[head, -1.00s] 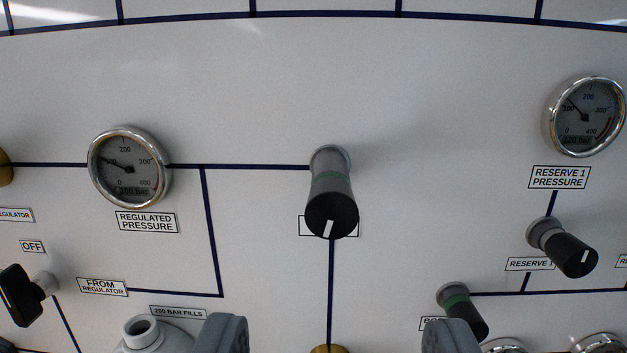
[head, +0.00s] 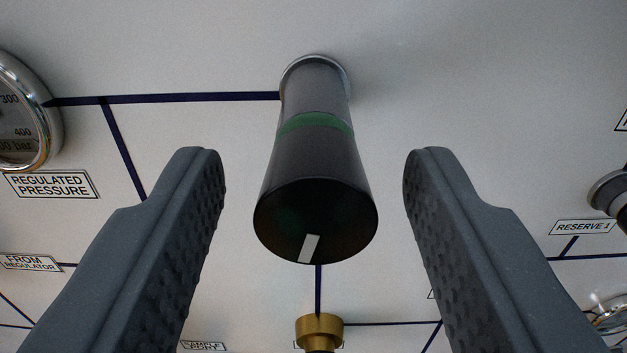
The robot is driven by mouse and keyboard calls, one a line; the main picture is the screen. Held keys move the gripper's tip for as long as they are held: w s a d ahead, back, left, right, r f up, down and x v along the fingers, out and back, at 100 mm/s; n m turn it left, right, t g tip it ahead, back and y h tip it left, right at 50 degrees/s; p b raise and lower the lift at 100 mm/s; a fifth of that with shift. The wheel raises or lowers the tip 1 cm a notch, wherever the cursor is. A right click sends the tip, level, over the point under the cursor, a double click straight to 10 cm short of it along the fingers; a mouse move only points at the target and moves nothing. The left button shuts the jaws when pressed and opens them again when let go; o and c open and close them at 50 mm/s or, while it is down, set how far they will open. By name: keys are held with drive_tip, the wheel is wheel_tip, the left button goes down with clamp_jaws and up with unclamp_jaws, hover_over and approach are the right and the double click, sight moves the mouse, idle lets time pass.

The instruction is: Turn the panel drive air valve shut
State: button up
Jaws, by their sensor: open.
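A black cylindrical valve knob (head: 316,190) sticks out from the white panel in the middle of the head view. It has a green band and a white pointer mark near the bottom of its end face. Its label is hidden behind it, so I cannot read whether it is the panel drive air valve. My gripper (head: 314,165) is open, with one grey ridged finger to each side of the knob. There is a clear gap between each finger and the knob, and neither appears to touch it.
The regulated pressure gauge (head: 18,115) is at the left edge. The reserve 1 knob (head: 610,192) is at the right edge, beyond my right finger. A brass fitting (head: 319,332) sits below the central knob.

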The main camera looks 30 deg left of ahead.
drive_tip(key=c, duration=1)
